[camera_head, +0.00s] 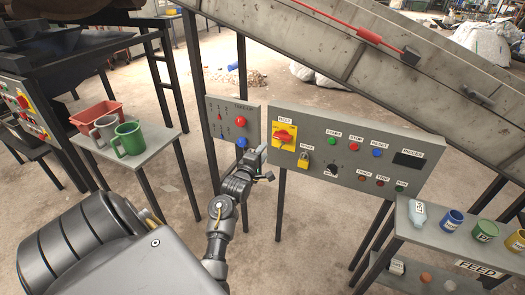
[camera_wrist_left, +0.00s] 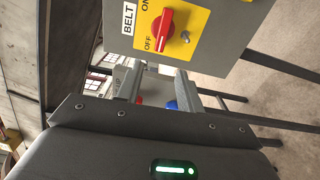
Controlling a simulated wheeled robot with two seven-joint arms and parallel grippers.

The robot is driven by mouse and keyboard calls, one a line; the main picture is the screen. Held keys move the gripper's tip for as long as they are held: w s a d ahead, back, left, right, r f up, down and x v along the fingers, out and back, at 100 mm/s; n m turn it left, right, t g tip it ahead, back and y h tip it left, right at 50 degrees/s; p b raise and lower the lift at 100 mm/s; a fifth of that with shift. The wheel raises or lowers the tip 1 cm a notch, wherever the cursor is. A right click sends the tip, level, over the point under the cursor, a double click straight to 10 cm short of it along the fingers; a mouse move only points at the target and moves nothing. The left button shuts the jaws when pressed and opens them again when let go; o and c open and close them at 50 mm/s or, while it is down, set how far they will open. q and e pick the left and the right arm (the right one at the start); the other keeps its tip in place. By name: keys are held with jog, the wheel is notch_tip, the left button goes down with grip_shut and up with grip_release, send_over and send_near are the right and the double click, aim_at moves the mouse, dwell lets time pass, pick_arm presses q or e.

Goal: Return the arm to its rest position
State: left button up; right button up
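My left gripper (camera_head: 259,157) is in front of the control panels, near the gap between the smaller left panel (camera_head: 222,107) and the wide grey panel (camera_head: 340,138). In the left wrist view its two fingers (camera_wrist_left: 157,88) stand apart with nothing seen between them; it is open. The yellow belt switch (camera_head: 284,135) with its red knob is just above and right of the gripper. The red knob (camera_wrist_left: 165,30) also shows in the left wrist view, apart from the fingers. My right gripper is in neither view.
A side table (camera_head: 142,150) with red, grey and green containers stands at left. A shelf (camera_head: 440,238) with cups stands at right. A sloping conveyor (camera_head: 330,50) runs behind the panels.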

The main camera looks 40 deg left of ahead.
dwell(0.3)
pick_arm(q)
jog(key=d+f+m+g+h, duration=0.2)
jog(key=d+f+m, duration=0.3)
jog(key=f, duration=0.6)
jog(key=d+f+m+g+h, duration=0.15)
jog(key=d+f+m, duration=0.25)
jog(key=f+m, duration=0.5)
jog(key=s+d+f+m+g, duration=0.1)
jog(key=s+d+f, duration=0.2)
jog(key=f, duration=0.3)
jog(key=s+d+f+m+g+h, duration=0.1)
jog(key=s+d+f+g, duration=0.1)
jog(key=s+f, duration=0.3)
jog(key=s+d+f+m+g, duration=0.1)
jog(key=s+d+f+m, duration=0.15)
jog(key=f, duration=0.45)
jog(key=s+d+f+m+g+h, duration=0.1)
jog(key=s+d+f+m+g, duration=0.15)
jog(key=s+f, duration=0.45)
jog(key=s+d+f+m+g, duration=0.1)
jog(key=s+d+f+g, duration=0.15)
jog(key=s+f, duration=0.45)
jog(key=s+d+f+m+g, duration=0.1)
jog(key=s, duration=1.2)
jog(key=s+d+f+m+g, duration=0.1)
jog(key=s+f+g, duration=0.1)
jog(key=s, duration=1.1)
jog(key=shift+s+d+f, duration=0.15)
jog(key=shift+d, duration=0.05)
